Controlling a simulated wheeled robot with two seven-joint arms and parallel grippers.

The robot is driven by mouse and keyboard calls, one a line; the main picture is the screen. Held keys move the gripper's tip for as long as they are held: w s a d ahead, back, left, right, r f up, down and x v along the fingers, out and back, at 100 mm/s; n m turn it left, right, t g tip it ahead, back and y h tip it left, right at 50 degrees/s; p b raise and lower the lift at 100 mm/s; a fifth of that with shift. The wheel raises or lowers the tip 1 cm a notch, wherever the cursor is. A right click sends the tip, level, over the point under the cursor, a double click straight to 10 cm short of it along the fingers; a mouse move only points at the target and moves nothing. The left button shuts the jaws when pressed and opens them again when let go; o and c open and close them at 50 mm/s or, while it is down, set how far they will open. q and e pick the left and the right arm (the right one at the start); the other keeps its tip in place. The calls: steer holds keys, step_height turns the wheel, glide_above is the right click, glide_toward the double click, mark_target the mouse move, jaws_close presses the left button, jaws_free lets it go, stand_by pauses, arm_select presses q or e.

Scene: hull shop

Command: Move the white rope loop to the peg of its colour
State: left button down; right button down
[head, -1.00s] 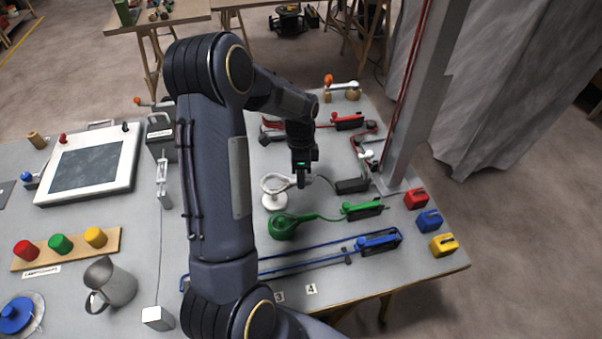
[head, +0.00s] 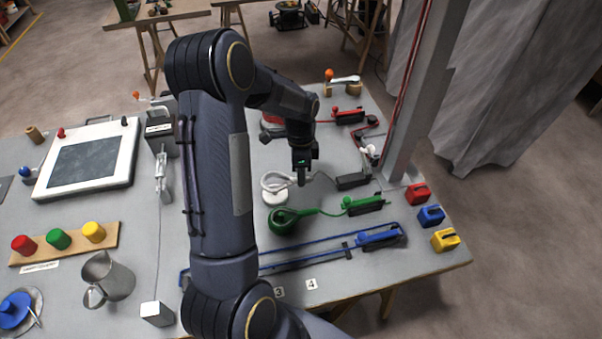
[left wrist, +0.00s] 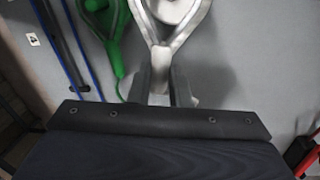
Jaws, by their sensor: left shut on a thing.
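The white rope loop (head: 266,178) is held at its right end by my left gripper (head: 302,183). The gripper is shut on it, pointing down. A white round peg (head: 276,198) stands just below the loop in the head view. In the left wrist view the loop's two strands (left wrist: 187,33) pass either side of the white peg's top (left wrist: 172,8) and meet between the fingers (left wrist: 160,88). I cannot tell how far down around the peg the loop sits. My right gripper is not in view.
A green loop (head: 284,220) lies around its peg just in front, its rope running to a green cleat (head: 364,205). A blue rope (head: 300,258) lies nearer the front edge. A dark cleat (head: 352,181) and a grey post (head: 412,100) stand to the right.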

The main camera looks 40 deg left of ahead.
arm_select(q)
steer(key=shift+f+b, duration=0.4)
steer(key=shift+f, duration=0.05)
stand_by(0.7)
steer(key=shift+f, duration=0.35)
steer(key=shift+f+b, duration=0.3)
steer(key=shift+b, duration=0.25)
